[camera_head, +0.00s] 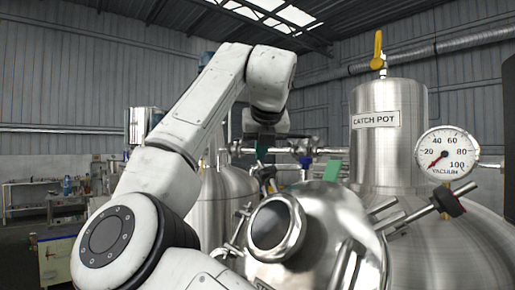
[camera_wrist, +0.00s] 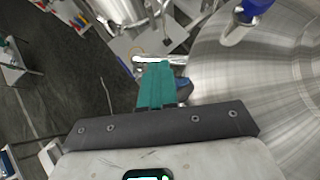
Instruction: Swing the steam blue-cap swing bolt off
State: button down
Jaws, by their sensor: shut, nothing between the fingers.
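My gripper (camera_wrist: 153,68) shows in the wrist view with its teal fingers shut together and nothing between them. A dark blue part (camera_wrist: 184,90) shows just right of the fingers, partly hidden behind them; I cannot tell if they touch. A blue cap (camera_wrist: 255,7) on a short metal stem stands at the upper right, beside a large steel tank (camera_wrist: 275,75) and apart from the fingers. I cannot tell which of these blue parts is the steam swing bolt. In the head view my gripper (camera_head: 262,155) hangs above the steel vessels, small and partly lost among pipes.
A tilted steel vessel with a round port (camera_head: 276,228) fills the front in the head view. The catch pot (camera_head: 388,155), a vacuum gauge (camera_head: 446,154) and a yellow-handled valve (camera_head: 378,50) stand right. Pipes (camera_head: 315,151) run behind my gripper. Open floor (camera_wrist: 55,65) lies left in the wrist view.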

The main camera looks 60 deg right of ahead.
jog(key=shift+d+f, duration=0.2)
jog(key=shift+d, duration=0.75)
jog(key=shift+d+f, duration=0.2)
jog(key=shift+d, duration=0.75)
jog(key=b+v, duration=0.2)
jog(key=v, duration=0.8)
jog(key=shift+a+r, duration=0.2)
jog(key=shift+r, duration=0.05)
jog(key=shift+s, duration=0.15)
jog(key=shift+f, duration=0.1)
